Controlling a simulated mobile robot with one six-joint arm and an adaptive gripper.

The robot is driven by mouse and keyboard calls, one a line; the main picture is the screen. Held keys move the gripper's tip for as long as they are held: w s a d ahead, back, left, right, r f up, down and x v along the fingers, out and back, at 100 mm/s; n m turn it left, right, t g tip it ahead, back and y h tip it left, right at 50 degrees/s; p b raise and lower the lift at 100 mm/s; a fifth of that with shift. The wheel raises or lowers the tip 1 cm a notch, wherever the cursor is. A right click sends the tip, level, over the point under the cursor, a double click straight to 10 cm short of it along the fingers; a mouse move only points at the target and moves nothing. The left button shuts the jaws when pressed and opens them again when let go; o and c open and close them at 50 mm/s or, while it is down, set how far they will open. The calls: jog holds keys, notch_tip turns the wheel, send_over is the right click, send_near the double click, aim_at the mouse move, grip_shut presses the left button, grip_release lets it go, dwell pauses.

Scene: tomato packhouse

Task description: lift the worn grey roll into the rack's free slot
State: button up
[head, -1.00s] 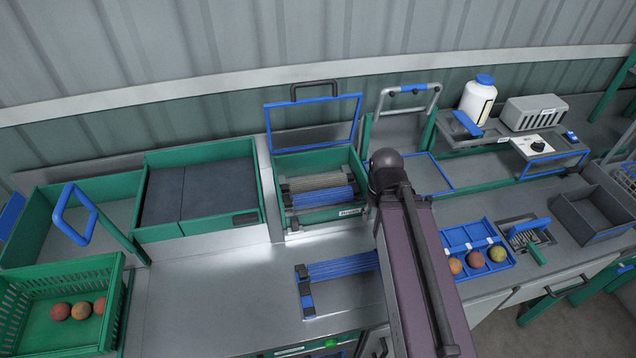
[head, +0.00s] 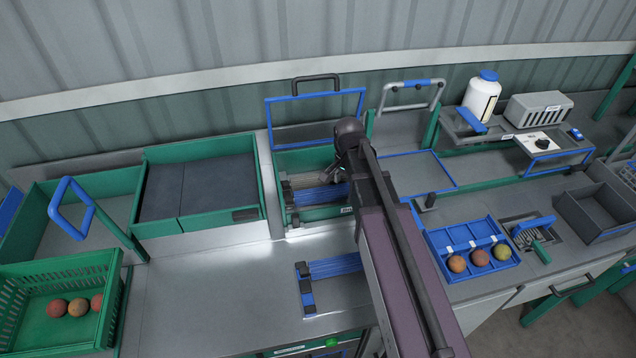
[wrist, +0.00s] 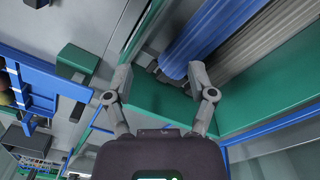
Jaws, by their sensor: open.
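The worn grey roll (head: 303,181) lies in the green open-topped box (head: 330,213), behind a ribbed blue roll (head: 312,195). In the wrist view the grey roll (wrist: 262,48) lies beside the blue roll (wrist: 225,32), past the green wall. My gripper (wrist: 160,74) is open and empty at the box's right side, apart from both rolls. In the head view my arm hides most of it and the rolls' right ends. A low rack (head: 306,289) with blue and dark end pieces stands on the counter in front. A blue roll (head: 335,267) lies at its back; my arm covers its right end.
A blue-framed lid (head: 318,97) stands open behind the box. A blue tray (head: 440,268) with tomatoes is to the right. A green crate (head: 20,275) with tomatoes is at the left. The counter (head: 215,300) left of the rack is clear.

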aim_at(317, 176)
jog(key=w+a+m, duration=0.2)
jog(key=w, duration=0.1)
jog(key=w+a+f+m+b, duration=0.1)
jog(key=w+a+m, duration=0.1)
jog(key=w+a, duration=0.1)
jog(key=w+a+m, duration=0.2)
jog(key=w, duration=0.1)
jog(key=shift+a+f, duration=0.2)
jog(key=shift+f, duration=0.2)
jog(key=shift+w+a+m+b, duration=0.3)
jog(key=shift+w+a+m, duration=0.25)
jog(key=shift+m, duration=0.25)
jog(key=shift+f, duration=0.15)
jog(key=shift+f+b, duration=1.05)
jog(key=shift+b, duration=0.15)
jog(key=shift+d+f+b, duration=0.15)
jog(key=shift+f+b, duration=2.45)
jog(key=c, duration=0.9)
jog(key=shift+c, duration=0.2)
